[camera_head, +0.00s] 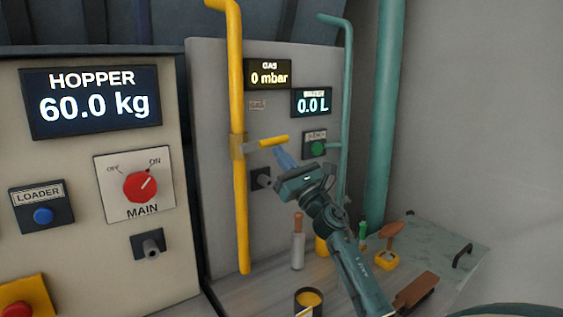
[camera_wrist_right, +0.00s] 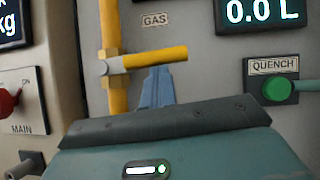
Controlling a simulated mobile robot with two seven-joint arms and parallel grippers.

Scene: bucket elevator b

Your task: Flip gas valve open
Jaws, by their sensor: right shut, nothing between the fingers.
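The gas valve's yellow lever (camera_head: 272,142) sticks out to the right from its brass body (camera_head: 238,146) on the yellow vertical pipe (camera_head: 237,90). The lever lies nearly horizontal, across the pipe. The gas display (camera_head: 268,74) reads 0 mbar. My right gripper (camera_head: 281,152) is shut and empty, its blue fingertips just below the lever's free end. In the right wrist view the fingertips (camera_wrist_right: 157,78) sit right under the lever (camera_wrist_right: 155,58); I cannot tell if they touch it. My left gripper is not in view.
A green quench button (camera_head: 317,148) and a teal pipe (camera_head: 346,90) are right of the lever. The hopper panel with its red main switch (camera_head: 140,187) stands to the left. Several tools and a yellow-filled cup (camera_head: 308,300) are on the bench below.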

